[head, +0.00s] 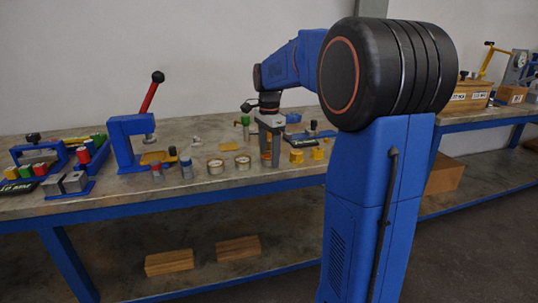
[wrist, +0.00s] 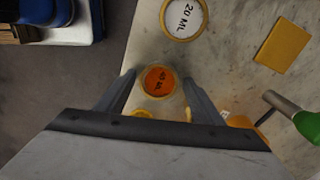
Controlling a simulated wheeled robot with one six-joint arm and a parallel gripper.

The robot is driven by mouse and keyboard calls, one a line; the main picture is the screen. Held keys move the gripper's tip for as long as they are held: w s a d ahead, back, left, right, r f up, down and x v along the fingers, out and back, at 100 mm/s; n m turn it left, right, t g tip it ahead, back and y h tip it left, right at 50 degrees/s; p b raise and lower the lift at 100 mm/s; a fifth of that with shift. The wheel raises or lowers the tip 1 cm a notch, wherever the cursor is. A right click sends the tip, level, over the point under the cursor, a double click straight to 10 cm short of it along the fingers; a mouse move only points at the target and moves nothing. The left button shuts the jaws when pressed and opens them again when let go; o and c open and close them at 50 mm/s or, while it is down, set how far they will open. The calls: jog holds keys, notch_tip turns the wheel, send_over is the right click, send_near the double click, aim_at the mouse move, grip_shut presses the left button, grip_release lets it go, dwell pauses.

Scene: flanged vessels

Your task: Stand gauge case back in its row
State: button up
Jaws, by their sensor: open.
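My gripper (head: 270,140) points down over the near bench. In the wrist view my gripper (wrist: 158,78) is open, one finger on each side of a round orange-topped piece with a pale rim (wrist: 158,80). I cannot tell whether the fingers touch it or how far above it they are. No thing in view is surely the gauge case. Labelled wooden boxes stand on the far right bench: a larger one (head: 468,97) and a smaller one (head: 512,95). Their lettering is too small to read surely.
Round pale-topped pieces (head: 215,166) stand left of my gripper, and yellow ones (head: 297,155) right of it. A blue press with a red lever (head: 130,140) stands further left. A yellow square plate (wrist: 283,45) and green-handled tool (wrist: 308,126) lie right in the wrist view.

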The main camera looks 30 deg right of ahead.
aim_at(269, 155)
notch_tip(269, 155, up, 12)
dwell(0.5)
jog(key=s+a+f+n+t, duration=0.1)
jog(key=s+a+f+n, duration=0.4)
jog(key=s, duration=0.5)
jog(key=s+a+f+n+t, duration=0.2)
jog(key=s+a+f+n, duration=0.3)
jog(key=s, duration=0.5)
jog(key=s+a+f+n+t, duration=0.1)
jog(key=s+a+f+n, duration=0.5)
jog(key=s+f+n, duration=0.3)
jog(key=shift+s+f+t, duration=0.4)
jog(key=shift+s, duration=0.2)
